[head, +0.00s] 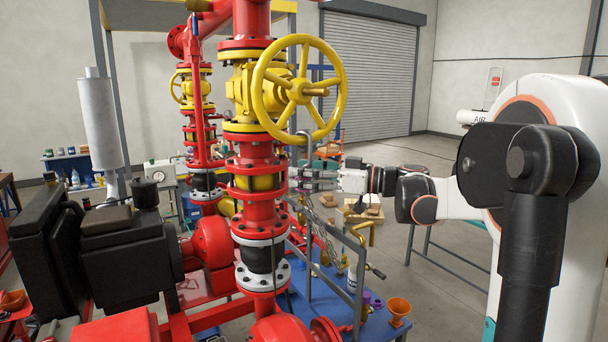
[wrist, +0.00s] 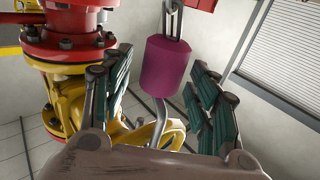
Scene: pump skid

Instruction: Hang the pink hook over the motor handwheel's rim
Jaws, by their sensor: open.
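The large yellow handwheel (head: 258,100) stands upright on the red and yellow pipework in the head view. Part of it also shows in the wrist view (wrist: 174,137). The pink hook (wrist: 168,68) has a magenta block, with chain links at one end and a bent grey rod at the other. The rod reaches the yellow wheel; in the head view a grey bend (head: 293,136) shows at the lower rim. I cannot tell for certain whether it is over the rim. My gripper (head: 303,178) is just below the wheel. Its jaws are open on either side of the block, with gaps showing.
A chain (head: 325,237) hangs below my gripper. A grey rail frame (head: 357,262) and a blue bench (head: 338,310) with an orange funnel (head: 398,308) stand below. A red flanged pipe (head: 256,205) is close on the left. Floor to the right is partly free.

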